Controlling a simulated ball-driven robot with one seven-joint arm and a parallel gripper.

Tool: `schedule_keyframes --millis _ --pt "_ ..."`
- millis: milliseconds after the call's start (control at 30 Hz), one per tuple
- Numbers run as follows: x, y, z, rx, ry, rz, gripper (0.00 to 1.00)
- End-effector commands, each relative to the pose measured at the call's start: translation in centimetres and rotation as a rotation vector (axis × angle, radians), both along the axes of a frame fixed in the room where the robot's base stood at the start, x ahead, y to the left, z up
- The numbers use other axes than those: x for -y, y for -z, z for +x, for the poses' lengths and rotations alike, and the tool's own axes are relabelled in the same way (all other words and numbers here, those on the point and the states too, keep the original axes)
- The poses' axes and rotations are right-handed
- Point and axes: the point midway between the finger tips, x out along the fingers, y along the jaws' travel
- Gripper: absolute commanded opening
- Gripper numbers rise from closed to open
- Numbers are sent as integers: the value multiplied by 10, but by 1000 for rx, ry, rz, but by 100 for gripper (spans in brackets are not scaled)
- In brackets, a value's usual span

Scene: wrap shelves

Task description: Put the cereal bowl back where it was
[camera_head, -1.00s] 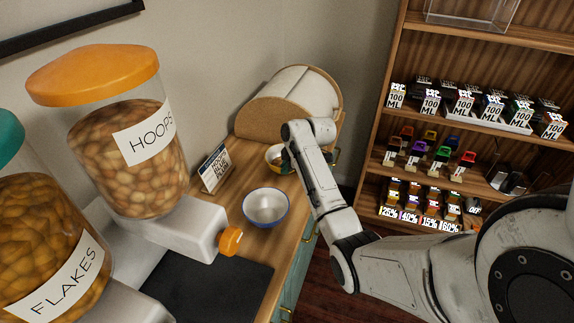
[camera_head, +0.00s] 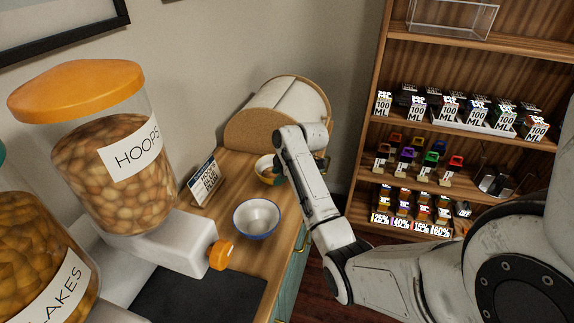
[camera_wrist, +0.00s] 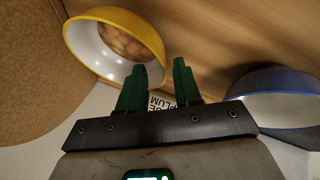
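A yellow bowl (camera_head: 264,172), white inside, stands on the wooden counter in front of the bread bin. In the wrist view the yellow bowl (camera_wrist: 150,35) is at the upper left and holds brown round cereal. A white bowl with a blue outside (camera_head: 257,218) stands nearer on the counter; it also shows at the right of the wrist view (camera_wrist: 275,82). My arm hides part of this area in the head view.
A bread bin (camera_head: 285,112) stands behind the yellow bowl. A small sign (camera_head: 204,183) stands to the left. The HOOPS dispenser (camera_head: 110,160) and its orange knob (camera_head: 221,255) are at the left. A dark mat (camera_head: 200,295) lies in front. Shelves (camera_head: 375,120) stand to the right.

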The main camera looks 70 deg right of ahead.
Motion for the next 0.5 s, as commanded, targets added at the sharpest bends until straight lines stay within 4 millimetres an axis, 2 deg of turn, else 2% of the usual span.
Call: schedule_keyframes --millis 300,500 --pt "-6 -56 -32 3 3 -3 34" --pt "-9 -81 -45 2 2 -3 34"
